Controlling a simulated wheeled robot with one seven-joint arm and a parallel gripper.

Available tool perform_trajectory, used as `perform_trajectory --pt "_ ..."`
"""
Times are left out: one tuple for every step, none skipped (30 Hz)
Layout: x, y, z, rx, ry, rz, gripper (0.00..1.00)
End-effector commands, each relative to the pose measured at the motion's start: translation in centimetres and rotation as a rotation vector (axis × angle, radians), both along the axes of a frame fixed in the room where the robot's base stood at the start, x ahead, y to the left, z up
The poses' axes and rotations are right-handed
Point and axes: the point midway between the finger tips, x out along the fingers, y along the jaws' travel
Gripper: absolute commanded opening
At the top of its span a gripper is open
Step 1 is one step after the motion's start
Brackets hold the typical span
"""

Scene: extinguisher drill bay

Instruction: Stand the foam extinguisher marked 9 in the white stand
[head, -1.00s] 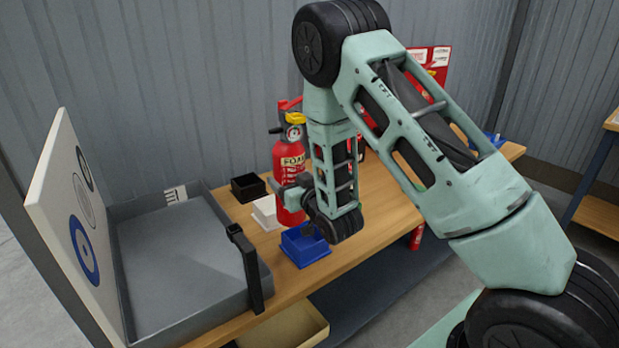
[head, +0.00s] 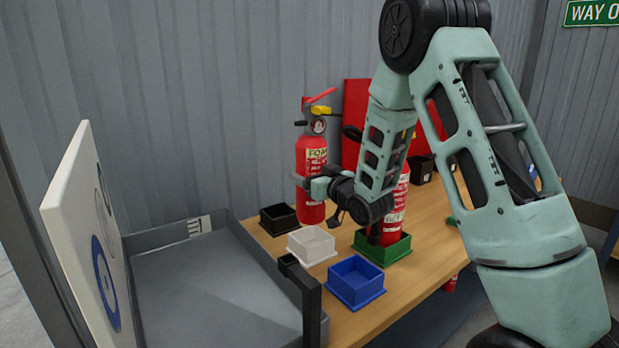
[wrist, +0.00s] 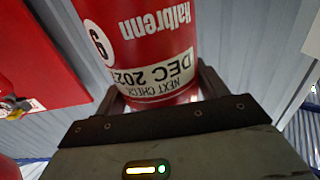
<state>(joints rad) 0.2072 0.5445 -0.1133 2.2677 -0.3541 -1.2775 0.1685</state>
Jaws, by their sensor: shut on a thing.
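The red foam extinguisher (head: 311,158) hangs upright in my gripper (head: 315,186), which is shut around its lower body. Its base appears just above the back edge of the white stand (head: 312,251), an empty square tray on the bench; the exact gap is hard to tell. In the wrist view the extinguisher (wrist: 145,35) fills the space between the fingers (wrist: 165,95), with its label and white number disc upside down; the disc's number reads as 9 when turned upright.
An empty black stand (head: 272,226) is behind left and an empty blue stand (head: 355,290) in front right. A green stand (head: 398,250) at right holds another red extinguisher (head: 398,205), partly behind my arm. A grey tray (head: 225,300) and a white target board (head: 75,235) are at left.

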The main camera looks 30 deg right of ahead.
Motion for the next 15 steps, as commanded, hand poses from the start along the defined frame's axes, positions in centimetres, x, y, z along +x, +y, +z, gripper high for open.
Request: perform_trajectory --pt "0.1 0.0 0.2 -0.002 -0.013 0.0 0.27" --pt "0.1 0.0 0.0 -0.002 -0.013 0.0 0.27" --pt "0.1 0.0 -0.2 -0.002 -0.013 0.0 0.27" --pt "0.1 0.0 -0.3 -0.002 -0.013 0.001 0.27" --pt "0.1 0.0 -0.5 -0.002 -0.013 0.001 0.27" --pt "0.1 0.0 -0.7 -0.002 -0.013 0.001 0.27" --pt "0.1 0.0 -0.9 -0.002 -0.013 0.001 0.27" --pt "0.1 0.0 -1.1 -0.002 -0.013 0.001 0.27" --pt "0.1 0.0 -1.3 -0.002 -0.013 0.001 0.27" --pt "0.1 0.0 -1.5 -0.002 -0.013 0.001 0.27" --pt "0.1 0.0 -1.7 -0.002 -0.013 0.001 0.27" --pt "0.1 0.0 -1.9 -0.002 -0.013 0.0 0.27" --pt "0.1 0.0 -2.1 -0.002 -0.013 0.0 0.27" --pt "0.1 0.0 -2.3 -0.002 -0.013 0.0 0.27" --pt "0.1 0.0 -2.5 -0.002 -0.013 0.0 0.27"
